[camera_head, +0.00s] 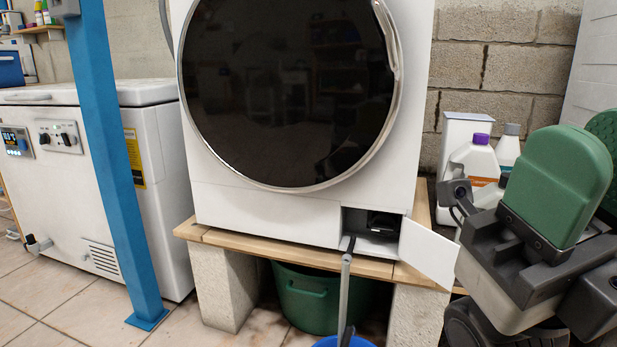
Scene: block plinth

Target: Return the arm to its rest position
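My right gripper (588,148) is at the right edge, turned upward. Its two rounded green fingers stand apart, one in front of the other, and I see nothing held between them. The near finger hides part of the gap, and the frame edge cuts off the far finger. The gripper is right of the washing machine's small open flap (428,252) and apart from it. My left gripper is not in view.
The white washing machine (265,212) stands on a wooden board over block plinths (222,287). A grey tube (344,290) runs from its lower opening toward a blue bucket (352,342). Bottles (478,160) stand behind my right gripper. A blue post (112,160) rises at left.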

